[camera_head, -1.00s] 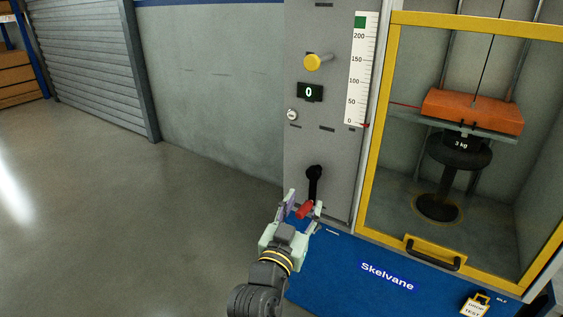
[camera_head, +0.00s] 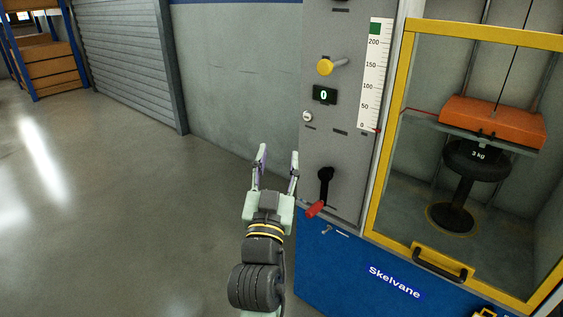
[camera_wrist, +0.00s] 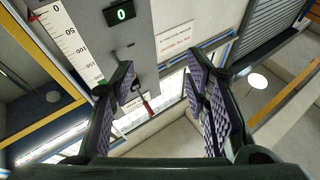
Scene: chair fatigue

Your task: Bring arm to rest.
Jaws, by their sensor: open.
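My gripper (camera_head: 277,172) is open and empty, raised in front of the machine's left edge with its fingers pointing up in the head view. The crank on the machine has a black arm and a red handle (camera_head: 315,209); it lies just right of my gripper and apart from it.
The test machine has a grey panel with a yellow knob (camera_head: 325,67), a display (camera_head: 324,95) reading 0 and a scale (camera_head: 375,75). A yellow-framed door (camera_head: 390,150) encloses an orange weight block (camera_head: 492,121) above a black stool (camera_head: 462,190). Open floor (camera_head: 110,200) lies left.

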